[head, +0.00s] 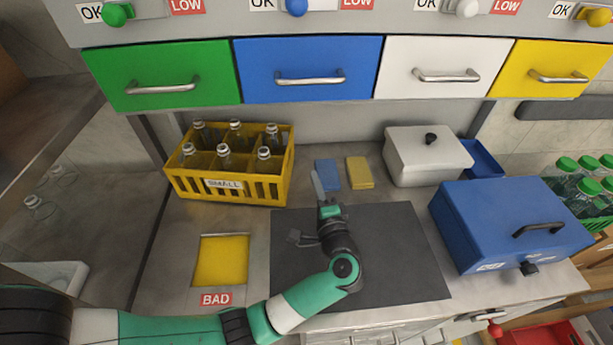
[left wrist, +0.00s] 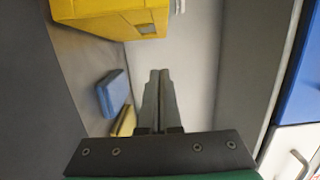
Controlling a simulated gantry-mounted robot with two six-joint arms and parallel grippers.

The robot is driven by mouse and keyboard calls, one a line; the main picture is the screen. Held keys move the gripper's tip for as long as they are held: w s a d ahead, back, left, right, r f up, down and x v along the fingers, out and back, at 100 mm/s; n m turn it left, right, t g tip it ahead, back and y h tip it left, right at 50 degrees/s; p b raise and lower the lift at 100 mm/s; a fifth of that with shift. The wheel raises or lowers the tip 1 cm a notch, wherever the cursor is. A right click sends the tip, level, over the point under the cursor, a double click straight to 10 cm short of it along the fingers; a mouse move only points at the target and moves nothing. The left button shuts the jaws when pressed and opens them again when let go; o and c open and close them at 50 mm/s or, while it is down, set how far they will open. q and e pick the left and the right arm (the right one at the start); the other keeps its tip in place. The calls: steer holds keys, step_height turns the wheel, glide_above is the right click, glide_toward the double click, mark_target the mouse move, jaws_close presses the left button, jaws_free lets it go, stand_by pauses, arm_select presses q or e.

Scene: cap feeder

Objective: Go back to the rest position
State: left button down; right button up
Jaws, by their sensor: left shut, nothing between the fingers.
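My left gripper (head: 318,186) is over the far part of the dark mat (head: 400,250) in the head view, fingers pointing away towards the back of the counter. In the left wrist view its two fingers (left wrist: 159,100) are together with nothing between them. In the left wrist view the blue pad (left wrist: 113,93) and yellow pad (left wrist: 124,122) lie left of the fingers. My right gripper is not in view.
A yellow crate (head: 225,188) with several glass bottles stands left of my gripper. A white lidded box (head: 428,160) and a blue box (head: 500,225) stand right. Four coloured drawers, including a blue drawer (head: 310,70), hang above. A yellow BAD hatch (head: 221,260) is at front left.

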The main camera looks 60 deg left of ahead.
arm_select(q)
steer(key=v, duration=0.6)
steer(key=shift+s, duration=0.4)
steer(key=shift+d, duration=0.15)
